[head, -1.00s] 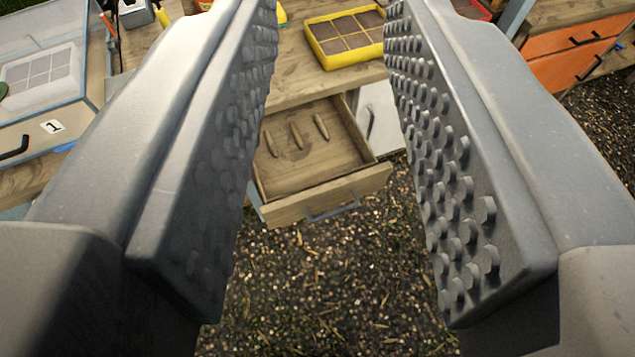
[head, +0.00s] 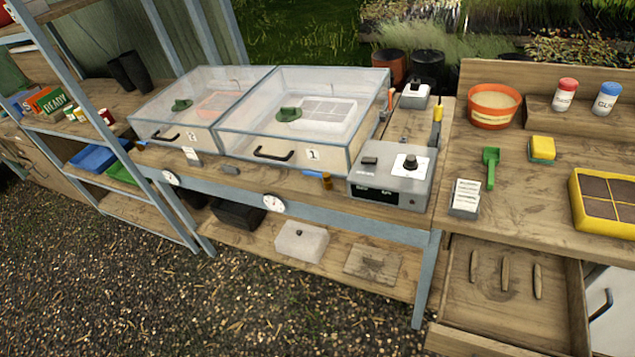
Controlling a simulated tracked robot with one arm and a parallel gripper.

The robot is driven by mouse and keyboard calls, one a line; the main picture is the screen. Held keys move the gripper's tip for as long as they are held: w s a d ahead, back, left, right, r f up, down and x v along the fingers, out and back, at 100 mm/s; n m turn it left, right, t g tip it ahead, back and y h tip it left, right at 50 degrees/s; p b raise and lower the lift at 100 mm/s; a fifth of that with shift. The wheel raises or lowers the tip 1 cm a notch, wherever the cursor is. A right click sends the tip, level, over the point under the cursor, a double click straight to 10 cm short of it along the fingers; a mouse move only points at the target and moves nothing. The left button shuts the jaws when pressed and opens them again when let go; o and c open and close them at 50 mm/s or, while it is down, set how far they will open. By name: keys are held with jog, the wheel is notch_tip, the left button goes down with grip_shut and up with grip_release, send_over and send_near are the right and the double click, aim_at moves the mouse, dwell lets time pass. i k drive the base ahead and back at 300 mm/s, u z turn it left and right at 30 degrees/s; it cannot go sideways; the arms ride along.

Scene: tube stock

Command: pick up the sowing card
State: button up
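White printed cards in a grey holder (head: 465,198) stand on the right bench, left of a green scoop. A smaller white card-like piece (head: 192,157) stands at the front of the middle bench, below the left clear-lidded box. The print on both is too small to read, so I cannot tell which is the sowing card. My gripper is out of view.
An open drawer (head: 457,330) with several wooden pegs juts out at the lower right. Clear-lidded boxes (head: 300,115) and a grey control box (head: 393,178) occupy the middle bench. A shelf rack (head: 150,205) stands left. Gravel (head: 220,310) in front is clear.

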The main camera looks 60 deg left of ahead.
aim_at(190, 153)
jog(key=u, duration=2.25)
jog(key=i, duration=1.65)
jog(key=z, duration=0.5)
jog(key=i, duration=0.35)
jog(key=z, duration=0.35)
